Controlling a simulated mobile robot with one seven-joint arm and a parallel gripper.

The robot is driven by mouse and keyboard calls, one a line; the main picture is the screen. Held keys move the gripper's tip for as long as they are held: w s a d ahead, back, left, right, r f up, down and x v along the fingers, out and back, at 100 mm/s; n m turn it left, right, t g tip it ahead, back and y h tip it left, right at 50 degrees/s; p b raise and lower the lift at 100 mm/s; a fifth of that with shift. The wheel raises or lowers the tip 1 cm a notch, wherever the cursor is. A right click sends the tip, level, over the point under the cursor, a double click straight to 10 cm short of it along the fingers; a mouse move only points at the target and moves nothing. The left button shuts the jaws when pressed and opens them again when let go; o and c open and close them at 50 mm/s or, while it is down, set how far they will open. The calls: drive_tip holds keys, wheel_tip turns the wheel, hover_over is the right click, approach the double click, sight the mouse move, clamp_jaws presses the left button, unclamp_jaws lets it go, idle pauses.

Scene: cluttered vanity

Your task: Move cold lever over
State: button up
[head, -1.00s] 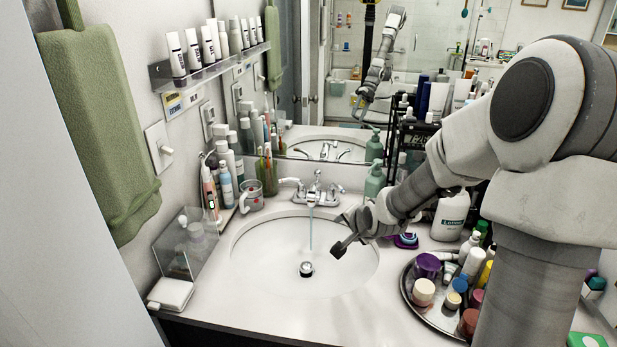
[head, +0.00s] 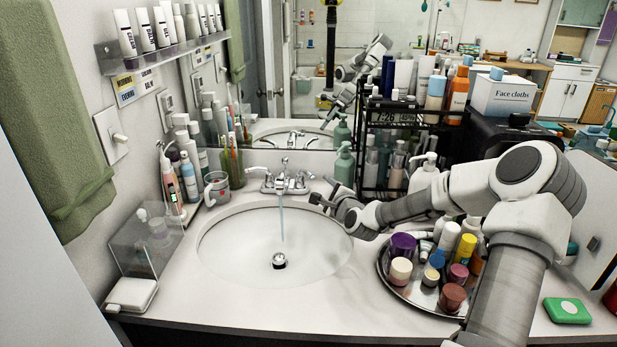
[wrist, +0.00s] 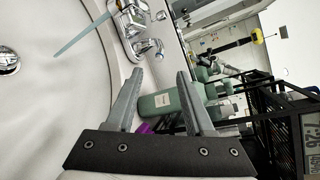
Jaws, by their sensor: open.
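The chrome faucet (head: 284,181) stands behind the white sink basin (head: 225,240), and a thin water stream (head: 282,222) falls from its spout. Its right-hand lever (head: 304,178), which I take as the cold lever, also shows in the wrist view (wrist: 152,46), just beyond my fingertips. My gripper (head: 322,192) is over the basin's back right rim, right of that lever. In the wrist view my gripper (wrist: 160,76) has its fingers apart with nothing held between them. I see a gap to the lever; contact is not visible.
A green pump bottle (head: 344,166) stands right of the faucet, close beside my fingers in the wrist view. A black rack (head: 392,140) and a round tray (head: 398,287) of jars crowd the right. The basin is clear.

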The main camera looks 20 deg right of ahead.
sight(311, 176)
drive_tip(key=x, duration=1.3)
drive_tip(key=shift+w+f, duration=0.2)
drive_tip(key=shift+w, duration=0.15)
clamp_jaws()
drive_tip(key=shift+r, duration=0.1)
idle(0.9)
